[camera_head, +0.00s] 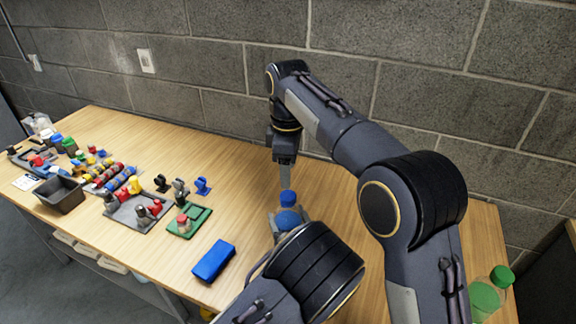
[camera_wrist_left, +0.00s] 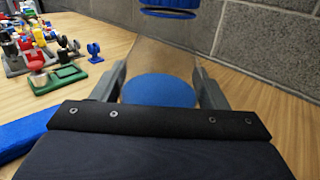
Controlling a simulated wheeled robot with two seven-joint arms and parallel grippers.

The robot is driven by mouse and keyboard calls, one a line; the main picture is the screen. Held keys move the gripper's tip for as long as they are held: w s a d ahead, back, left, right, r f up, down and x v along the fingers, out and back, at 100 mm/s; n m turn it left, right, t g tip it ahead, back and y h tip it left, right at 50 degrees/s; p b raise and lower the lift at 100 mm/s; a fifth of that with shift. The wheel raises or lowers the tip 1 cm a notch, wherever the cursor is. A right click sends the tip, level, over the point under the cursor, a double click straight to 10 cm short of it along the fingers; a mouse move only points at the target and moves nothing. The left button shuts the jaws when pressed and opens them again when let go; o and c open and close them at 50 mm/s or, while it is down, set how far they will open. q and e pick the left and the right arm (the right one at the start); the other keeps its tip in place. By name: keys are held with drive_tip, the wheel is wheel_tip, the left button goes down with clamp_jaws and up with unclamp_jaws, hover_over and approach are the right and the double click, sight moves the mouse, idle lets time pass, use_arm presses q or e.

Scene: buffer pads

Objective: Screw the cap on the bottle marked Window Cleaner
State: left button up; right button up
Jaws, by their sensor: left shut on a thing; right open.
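A clear bottle with blue liquid (camera_head: 288,219) stands near the back of the table; in the left wrist view (camera_wrist_left: 160,88) it is between my left fingers. My left gripper (camera_wrist_left: 155,80) is shut on its body. No marking is readable on it. A blue cap (camera_head: 288,197) is at the top of the bottle, and its lower edge shows at the top of the left wrist view (camera_wrist_left: 170,10). I cannot tell how tightly it sits. My right gripper (camera_head: 286,183) points down just above the cap, open; its fingertips are close to the cap, contact unclear.
A green bottle (camera_head: 484,298) with a green cap (camera_head: 502,277) stands at the right. A blue box (camera_head: 213,261) lies left of my left arm. A green pad (camera_head: 190,222), grey tray (camera_head: 137,212) and dark bin (camera_head: 60,194) are further left. A block wall (camera_head: 230,105) is behind.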

sight(288, 195)
drive_tip(key=shift+r+n, duration=0.15)
drive_tip(key=shift+n, duration=0.65)
drive_tip(key=shift+f, duration=4)
drive_tip(key=c, duration=1)
drive_tip(key=m, duration=0.3)
